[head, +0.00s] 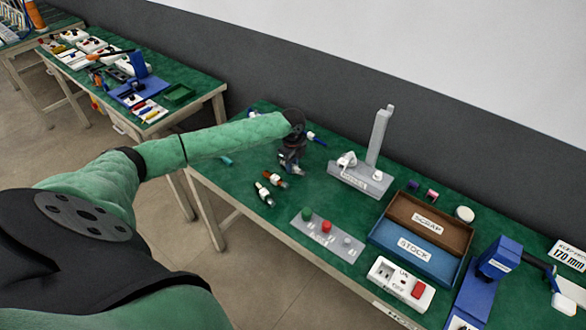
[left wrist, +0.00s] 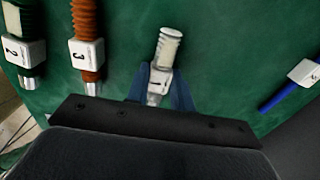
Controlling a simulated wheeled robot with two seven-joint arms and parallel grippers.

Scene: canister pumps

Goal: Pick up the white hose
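The white hose (left wrist: 168,48) is a short piece with a pale ribbed body and a white tag marked 1, seen in the left wrist view. My left gripper (left wrist: 160,91) has its two blue fingers close against both sides of the tagged end and looks shut on it. The hose's lower end is hidden behind the gripper. In the head view my left gripper (head: 291,162) points down over the green table, and the white hose cannot be made out there. Whether the hose is clear of the table cannot be told. My right gripper is not in view.
A brown hose tagged 3 (left wrist: 86,42) and a hose tagged 2 (left wrist: 22,50) lie to the left. A blue hose (left wrist: 288,97) lies to the right. A grey stand (head: 360,178), a brown scrap tray (head: 459,245) and a blue stock tray (head: 380,246) stand further right.

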